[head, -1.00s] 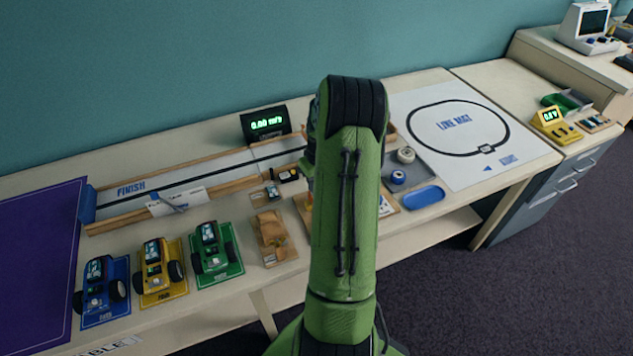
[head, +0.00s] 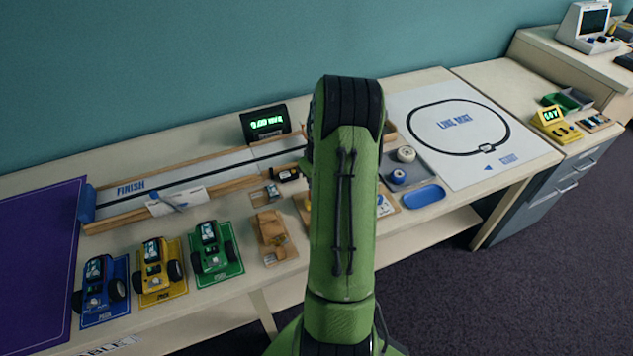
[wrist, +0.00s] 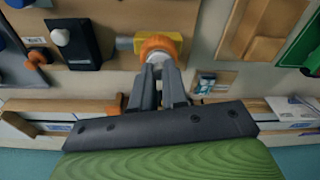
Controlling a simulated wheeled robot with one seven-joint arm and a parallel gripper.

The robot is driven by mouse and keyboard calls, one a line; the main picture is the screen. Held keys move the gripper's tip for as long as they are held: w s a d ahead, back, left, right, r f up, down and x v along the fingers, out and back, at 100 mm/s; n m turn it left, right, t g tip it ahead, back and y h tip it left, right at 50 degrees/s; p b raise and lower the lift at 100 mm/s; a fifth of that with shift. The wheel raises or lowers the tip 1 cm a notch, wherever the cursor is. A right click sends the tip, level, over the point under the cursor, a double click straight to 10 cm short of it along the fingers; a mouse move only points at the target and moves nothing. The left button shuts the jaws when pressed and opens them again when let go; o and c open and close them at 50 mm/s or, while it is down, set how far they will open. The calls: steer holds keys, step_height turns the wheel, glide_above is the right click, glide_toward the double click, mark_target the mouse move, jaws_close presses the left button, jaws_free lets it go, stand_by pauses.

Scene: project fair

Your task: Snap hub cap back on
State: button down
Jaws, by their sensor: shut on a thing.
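In the wrist view, the fingers of my gripper (wrist: 158,72) are shut on an orange, round, ridged piece (wrist: 158,43), which looks like the hub cap. It is right beside a yellow block (wrist: 182,17) on a brown board (wrist: 108,15). I cannot tell whether the cap touches or is seated on anything. A second orange ring (wrist: 40,55) lies near a black block with a white knob (wrist: 62,37). In the head view my green arm hides my gripper and the cap.
Blue (head: 100,285), yellow (head: 157,268) and green (head: 210,248) cars stand on mats at the left. A track (head: 225,165) and speed display (head: 265,124) are behind.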

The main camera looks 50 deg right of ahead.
steer(key=c, duration=0.6)
jaws_free()
steer(key=shift+r, duration=0.1)
steer(key=shift+r+p, duration=2.6)
steer(key=shift+r, duration=0.85)
jaws_close()
